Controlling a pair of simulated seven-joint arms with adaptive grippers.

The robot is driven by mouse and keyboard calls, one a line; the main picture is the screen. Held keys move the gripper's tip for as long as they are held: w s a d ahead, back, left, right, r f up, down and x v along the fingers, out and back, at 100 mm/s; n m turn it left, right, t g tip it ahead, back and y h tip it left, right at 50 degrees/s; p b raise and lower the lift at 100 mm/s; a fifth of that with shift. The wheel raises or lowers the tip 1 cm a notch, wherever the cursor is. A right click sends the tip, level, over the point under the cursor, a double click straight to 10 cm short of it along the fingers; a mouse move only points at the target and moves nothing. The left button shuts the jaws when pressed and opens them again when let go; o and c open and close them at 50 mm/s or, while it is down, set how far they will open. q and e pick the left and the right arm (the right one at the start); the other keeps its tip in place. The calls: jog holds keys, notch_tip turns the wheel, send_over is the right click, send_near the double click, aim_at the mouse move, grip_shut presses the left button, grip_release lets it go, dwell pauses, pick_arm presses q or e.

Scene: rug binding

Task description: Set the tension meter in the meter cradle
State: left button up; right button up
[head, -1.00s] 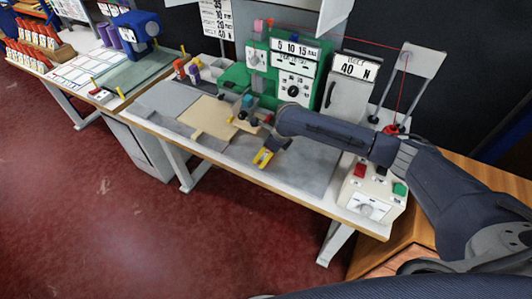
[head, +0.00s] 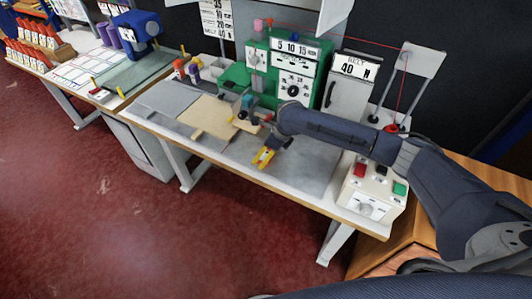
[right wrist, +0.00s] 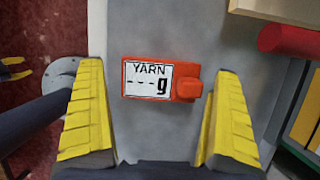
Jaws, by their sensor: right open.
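The tension meter is an orange-red block (right wrist: 188,88) with a white face reading "YARN ---g". In the right wrist view it lies on the grey surface, between and beyond my right gripper's yellow fingers. My right gripper (right wrist: 159,115) is open, with a gap on both sides of the meter. In the head view the right gripper (head: 265,157) points down over the front of the grey mat, with a little red showing between its fingers. A small yellow two-pronged tip, which looks like my left gripper (right wrist: 14,68), shows at the wrist view's left edge. I cannot make out the meter cradle.
A tan board (head: 208,117) lies left of the right gripper. Behind stands a green machine (head: 293,80) with dials, and a grey cabinet (head: 345,98) marked "40 N". A white control box (head: 368,195) with coloured buttons sits at the bench's right end.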

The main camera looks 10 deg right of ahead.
pick_arm(q)
jog(key=o, duration=1.2)
pick_arm(e)
jog(key=v, duration=1.1)
